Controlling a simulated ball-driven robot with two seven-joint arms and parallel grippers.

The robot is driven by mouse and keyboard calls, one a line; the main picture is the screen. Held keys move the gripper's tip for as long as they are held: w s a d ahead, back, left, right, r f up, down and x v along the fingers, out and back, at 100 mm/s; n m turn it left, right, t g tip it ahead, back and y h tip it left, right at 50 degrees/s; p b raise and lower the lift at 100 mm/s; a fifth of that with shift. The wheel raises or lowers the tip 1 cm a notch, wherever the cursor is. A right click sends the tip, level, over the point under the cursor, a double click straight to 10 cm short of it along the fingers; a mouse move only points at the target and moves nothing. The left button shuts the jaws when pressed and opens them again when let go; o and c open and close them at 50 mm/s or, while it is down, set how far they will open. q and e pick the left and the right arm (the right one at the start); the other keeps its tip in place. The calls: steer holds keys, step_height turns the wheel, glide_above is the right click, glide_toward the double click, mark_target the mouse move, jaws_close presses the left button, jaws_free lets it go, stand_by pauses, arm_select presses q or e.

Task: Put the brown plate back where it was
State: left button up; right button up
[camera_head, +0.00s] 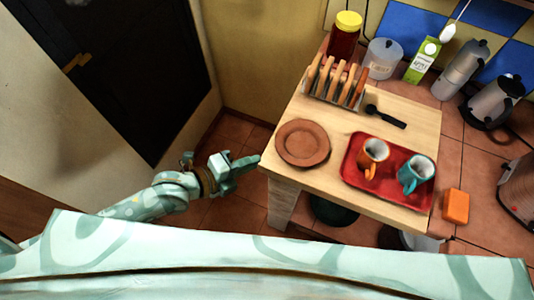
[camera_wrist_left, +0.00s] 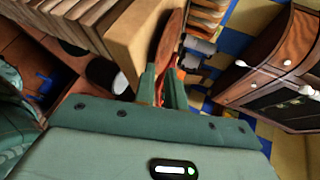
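The brown plate (camera_head: 302,143) lies flat on the left part of the light wooden table top (camera_head: 345,128), close to its left edge. It also shows nearly edge-on in the left wrist view (camera_wrist_left: 171,38), beyond my fingers. My left gripper (camera_head: 248,164) is just left of the table, beside the edge nearest the plate and apart from the plate. In the left wrist view its two fingers (camera_wrist_left: 163,88) stand a little apart with nothing held between them. My right gripper is in neither view.
An orange block (camera_head: 456,206) is at right. Open tiled floor lies left of the table.

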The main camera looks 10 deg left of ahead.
arm_select(q)
steer(key=shift+v, duration=1.85)
steer(key=w+a+f+n+y+p, duration=0.1)
steer(key=w+a+f+n+y, duration=0.15)
steer(key=a+f+n, duration=0.4)
steer(key=w+a+f+n+y, duration=0.1)
steer(key=a+f+n+y, duration=0.2)
steer(key=a+f+n, duration=0.3)
steer(key=s+a+f+n+g+y+p, duration=0.1)
steer(key=s+a+f+n+y, duration=0.1)
steer(key=s+a+f+n, duration=0.3)
steer(key=s+a+f+n+g+y, duration=0.1)
steer(key=s+a+f+y, duration=0.15)
steer(key=f, duration=0.45)
steer(key=s+d+f+n+g+p, duration=0.1)
steer(key=s+d+f+n+g, duration=0.1)
steer(key=s, duration=1)
steer(key=s+d+f+n+g+p, duration=0.1)
steer(key=s+f+n+g, duration=0.2)
steer(key=s, duration=0.9)
step_height(320, 180, down, 4)
steer(key=shift+d+r+n+g+y+p, duration=0.2)
steer(key=shift+d+n+g+y+p, duration=0.15)
steer(key=shift+n, duration=0.1)
